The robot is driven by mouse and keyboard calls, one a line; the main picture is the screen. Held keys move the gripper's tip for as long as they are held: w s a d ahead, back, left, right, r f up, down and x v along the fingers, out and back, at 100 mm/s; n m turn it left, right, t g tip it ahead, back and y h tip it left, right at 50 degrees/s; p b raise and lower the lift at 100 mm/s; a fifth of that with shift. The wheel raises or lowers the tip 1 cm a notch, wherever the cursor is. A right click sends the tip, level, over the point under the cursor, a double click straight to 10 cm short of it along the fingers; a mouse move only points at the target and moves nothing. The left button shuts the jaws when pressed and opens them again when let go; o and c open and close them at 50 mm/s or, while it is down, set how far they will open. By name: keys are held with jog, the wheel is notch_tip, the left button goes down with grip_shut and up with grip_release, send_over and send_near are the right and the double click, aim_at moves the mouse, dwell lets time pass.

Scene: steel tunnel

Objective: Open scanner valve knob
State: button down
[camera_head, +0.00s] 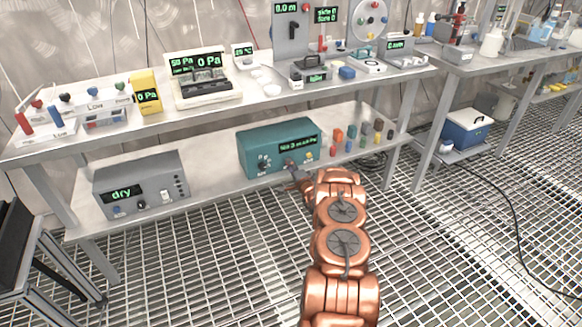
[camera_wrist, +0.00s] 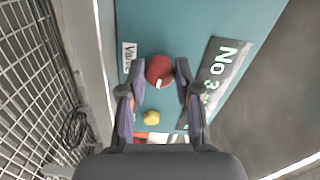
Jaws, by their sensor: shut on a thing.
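The scanner is a teal box (camera_head: 258,141) on the lower shelf in the head view, with a green-lit display (camera_head: 298,145). In the wrist view its teal front (camera_wrist: 190,25) fills the middle. A round red knob (camera_wrist: 158,69) with a white mark sits on it, beside a white label (camera_wrist: 129,56) that seems to read "Valve". My gripper (camera_wrist: 160,75) is shut on the red knob, one fingertip on each side. In the head view my gripper (camera_head: 294,170) is at the box's front and largely hides the knob.
A yellow button (camera_wrist: 151,117) lies close to the knob. A grey "dry" box (camera_head: 140,185) stands left on the shelf (camera_head: 212,187). Several small coloured blocks (camera_head: 351,133) stand right of the scanner. The upper table (camera_head: 225,113) overhangs the shelf. The grated floor in front is clear.

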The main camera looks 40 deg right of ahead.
jog(key=c, duration=0.8)
grip_release()
jog(key=v, duration=1.2)
jog(key=shift+w+a, duration=0.1)
jog(key=shift+w, duration=0.05)
